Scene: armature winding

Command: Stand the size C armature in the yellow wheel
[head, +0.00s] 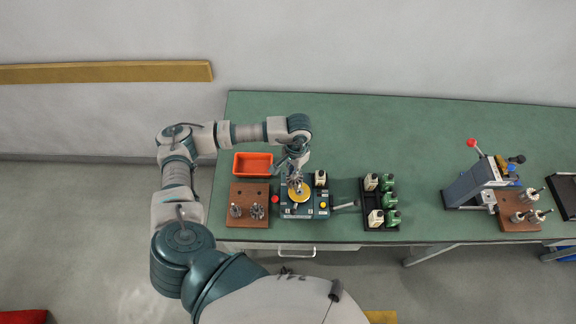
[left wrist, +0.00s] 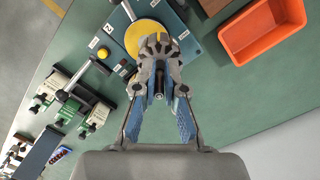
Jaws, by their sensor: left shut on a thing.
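My left gripper (head: 295,169) is shut on a grey slotted armature (head: 295,181), held by its shaft. The armature shows in the left wrist view (left wrist: 156,45) between the blue-grey fingers (left wrist: 158,85), its shaft end pointing to the camera. It overlaps the yellow wheel (head: 299,194), a round disc on the dark blue winding base; the wheel also shows in the left wrist view (left wrist: 136,35), partly hidden by the armature. I cannot tell whether the armature touches the wheel or hangs just above it. No size mark is readable on it. My right gripper is out of view.
A brown block (head: 246,190) with more armatures stands left of the blue base (head: 285,210). An orange bin (head: 253,163) lies behind it. A black tray (head: 379,222) with green and white spools stands to the right. The green table (head: 400,130) is clear at the back.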

